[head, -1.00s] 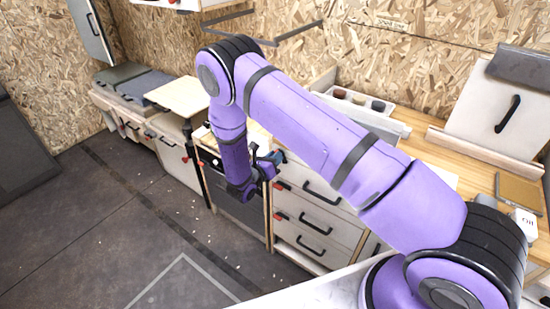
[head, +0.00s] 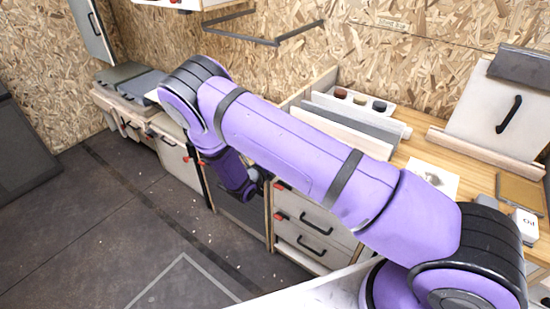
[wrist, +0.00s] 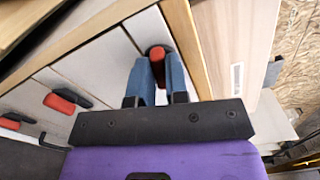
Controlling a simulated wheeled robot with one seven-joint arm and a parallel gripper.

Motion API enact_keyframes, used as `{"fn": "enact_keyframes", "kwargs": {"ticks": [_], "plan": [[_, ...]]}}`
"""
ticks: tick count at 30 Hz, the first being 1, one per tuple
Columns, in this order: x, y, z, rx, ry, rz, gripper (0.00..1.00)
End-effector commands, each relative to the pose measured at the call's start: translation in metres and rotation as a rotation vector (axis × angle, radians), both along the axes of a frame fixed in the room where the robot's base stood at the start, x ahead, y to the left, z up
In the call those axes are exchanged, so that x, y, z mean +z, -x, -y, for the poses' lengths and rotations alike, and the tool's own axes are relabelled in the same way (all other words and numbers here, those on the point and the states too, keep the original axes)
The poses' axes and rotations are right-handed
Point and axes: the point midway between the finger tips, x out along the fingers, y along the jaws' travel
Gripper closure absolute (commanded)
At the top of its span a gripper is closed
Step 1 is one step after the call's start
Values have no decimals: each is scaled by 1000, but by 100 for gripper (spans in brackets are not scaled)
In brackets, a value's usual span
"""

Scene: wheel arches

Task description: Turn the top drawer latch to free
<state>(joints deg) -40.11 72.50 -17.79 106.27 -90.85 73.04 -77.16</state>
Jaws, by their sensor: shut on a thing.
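My gripper (wrist: 161,85) is in the wrist view, its two blue fingers close together on either side of a red latch (wrist: 158,62). This latch has a black round base and sits on a pale drawer front beside the wooden frame edge; it looks like the top drawer latch. The fingers hide part of the red tab, so its exact turn is hard to judge. In the head view my arm hides the fingers and this latch. Two lower red latches (head: 281,187) (head: 280,216) show on the drawer stack in the head view.
Another red latch (wrist: 60,103) on a neighbouring drawer is left of my fingers in the wrist view. Black bar handles (head: 315,223) stick out from the drawers. A wooden counter (head: 425,155) with a white bin tray (head: 395,122) is above. The floor (head: 130,225) at left is clear.

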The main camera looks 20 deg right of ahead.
Motion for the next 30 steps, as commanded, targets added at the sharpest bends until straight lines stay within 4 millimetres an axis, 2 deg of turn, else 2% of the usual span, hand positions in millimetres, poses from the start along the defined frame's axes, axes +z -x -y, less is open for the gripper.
{"fn": "enact_keyframes", "kwargs": {"ticks": [12,30], "plan": [[-2,0,-1,1,131,-182,100],[-2,0,-1,1,158,-220,100]]}}
